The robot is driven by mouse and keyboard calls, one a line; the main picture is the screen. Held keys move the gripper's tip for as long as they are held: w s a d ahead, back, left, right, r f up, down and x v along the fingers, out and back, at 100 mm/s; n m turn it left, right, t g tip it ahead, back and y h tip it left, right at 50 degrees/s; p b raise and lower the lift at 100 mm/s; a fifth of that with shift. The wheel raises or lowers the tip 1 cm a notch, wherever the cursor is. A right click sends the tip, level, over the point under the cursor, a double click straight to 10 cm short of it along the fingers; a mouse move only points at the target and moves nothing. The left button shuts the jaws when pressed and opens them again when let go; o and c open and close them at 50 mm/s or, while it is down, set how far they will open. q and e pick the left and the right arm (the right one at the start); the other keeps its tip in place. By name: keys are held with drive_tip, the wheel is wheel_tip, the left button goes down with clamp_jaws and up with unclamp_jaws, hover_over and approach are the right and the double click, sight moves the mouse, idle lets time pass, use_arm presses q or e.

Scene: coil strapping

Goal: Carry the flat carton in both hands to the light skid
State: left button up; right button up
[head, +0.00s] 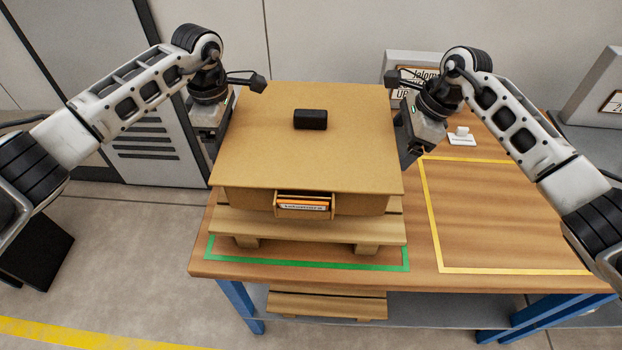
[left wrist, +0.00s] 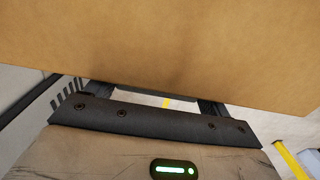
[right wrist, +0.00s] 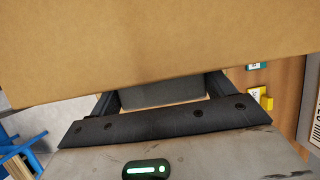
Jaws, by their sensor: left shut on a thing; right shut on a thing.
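The flat carton (head: 300,160) is a wide, shallow brown box in the middle of the head view, with a small black block (head: 310,119) on top and a labelled orange item in a holder on its front. It is over the pale wooden skid (head: 330,230) on the table; I cannot tell if it touches the slats. My left gripper (head: 212,145) is shut on its left side and my right gripper (head: 408,150) on its right side. The carton also fills the top of the left wrist view (left wrist: 170,40) and right wrist view (right wrist: 150,40), hiding the fingertips.
The skid stands inside a green outline (head: 300,262) on the wooden table (head: 425,270). A yellow-outlined area (head: 500,215) to the right is empty. Another wooden skid (head: 325,305) is on the shelf below. Signs (head: 415,75) and a small white item (head: 462,136) stand behind; a grey cabinet (head: 150,120) is at left.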

drive_tip(key=shift+d, duration=0.1)
